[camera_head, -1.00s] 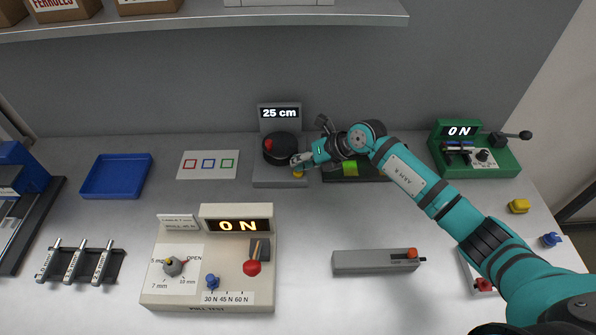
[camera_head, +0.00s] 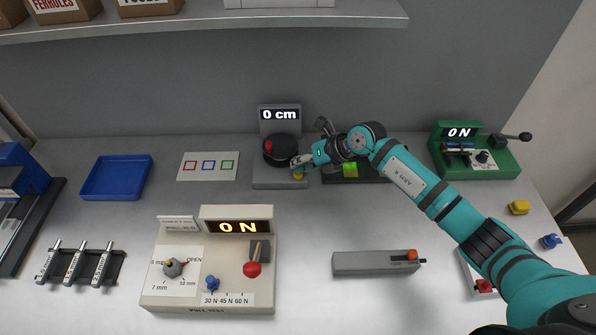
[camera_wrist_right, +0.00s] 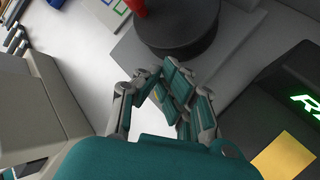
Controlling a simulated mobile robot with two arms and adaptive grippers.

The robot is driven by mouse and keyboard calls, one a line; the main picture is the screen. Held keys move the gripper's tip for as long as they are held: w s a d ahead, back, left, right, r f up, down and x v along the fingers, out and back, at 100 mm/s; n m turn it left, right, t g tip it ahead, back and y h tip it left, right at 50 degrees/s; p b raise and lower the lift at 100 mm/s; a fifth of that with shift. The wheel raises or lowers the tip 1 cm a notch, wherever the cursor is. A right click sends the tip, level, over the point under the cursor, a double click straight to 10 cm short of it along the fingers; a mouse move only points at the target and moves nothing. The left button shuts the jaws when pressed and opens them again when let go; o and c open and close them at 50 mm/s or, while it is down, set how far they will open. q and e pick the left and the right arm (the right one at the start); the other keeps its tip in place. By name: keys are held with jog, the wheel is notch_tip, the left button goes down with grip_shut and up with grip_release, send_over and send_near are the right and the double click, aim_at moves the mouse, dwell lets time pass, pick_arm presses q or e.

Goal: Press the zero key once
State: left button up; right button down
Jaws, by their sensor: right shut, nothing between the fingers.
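The length-measuring device with a black drum (camera_head: 282,150) stands at the back middle of the bench. Its display (camera_head: 280,115) reads "0 cm". A small yellow key (camera_head: 298,176) sits at the front right of its grey base (camera_head: 268,183). My right gripper (camera_head: 297,163) is shut and empty, with its fingertips at the yellow key; I cannot tell whether they touch it. My left gripper is not in view.
A pull tester (camera_head: 207,290) reading "ON" stands at front left. A green device (camera_head: 475,165) is at back right, and a dark device with a green label (camera_head: 350,170) is under my forearm. A blue tray (camera_head: 117,177) lies at left.

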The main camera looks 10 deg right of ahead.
jog(key=shift+r+p, duration=0.4)
jog(key=shift+r, duration=0.3)
jog(key=shift+r, duration=0.1)
jog(key=shift+r+p, duration=2)
jog(key=shift+r, duration=0.4)
jog(key=shift+r, duration=0.1)
